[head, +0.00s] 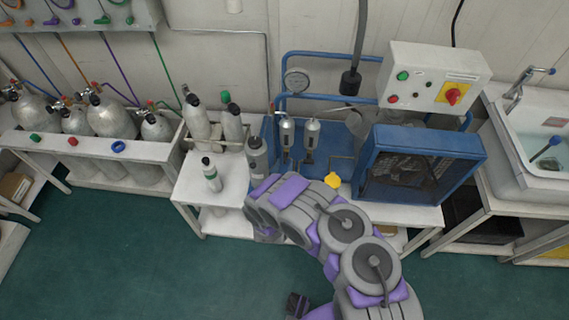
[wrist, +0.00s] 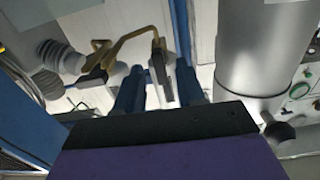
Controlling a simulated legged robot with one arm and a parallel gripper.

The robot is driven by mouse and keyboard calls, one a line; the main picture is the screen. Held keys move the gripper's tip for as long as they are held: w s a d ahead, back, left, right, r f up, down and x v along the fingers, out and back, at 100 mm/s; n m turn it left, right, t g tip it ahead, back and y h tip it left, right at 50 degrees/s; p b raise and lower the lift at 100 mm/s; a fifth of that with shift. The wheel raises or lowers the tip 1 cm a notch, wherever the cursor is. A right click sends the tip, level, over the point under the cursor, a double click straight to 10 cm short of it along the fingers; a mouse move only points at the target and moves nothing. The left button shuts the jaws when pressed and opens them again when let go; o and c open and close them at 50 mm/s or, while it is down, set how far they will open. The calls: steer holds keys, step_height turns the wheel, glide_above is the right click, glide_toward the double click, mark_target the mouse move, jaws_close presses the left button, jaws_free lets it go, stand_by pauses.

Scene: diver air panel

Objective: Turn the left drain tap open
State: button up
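Two silver filter cylinders stand side by side on the blue compressor frame in the head view, a left one (head: 287,132) and a right one (head: 311,135). Their lower ends and drain taps are too small to make out there. In the wrist view, a tap with a bent brass pipe (wrist: 128,46) and a dark lever (wrist: 158,68) lies ahead of my gripper (wrist: 160,72). The two blue-grey fingers are apart, one on each side of the lever. Contact cannot be told. A large silver cylinder (wrist: 262,45) is close on the right. In the head view my arm hides the fingers.
A blue guarded compressor (head: 420,165) and a control box (head: 432,80) stand right of the filters. Small cylinders, including a white-grey bottle (head: 212,178), stand on the left of the bench. A sink (head: 535,140) is far right.

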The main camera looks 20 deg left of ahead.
steer(key=shift+b+x, duration=0.35)
steer(key=shift+x, duration=1)
jaws_close()
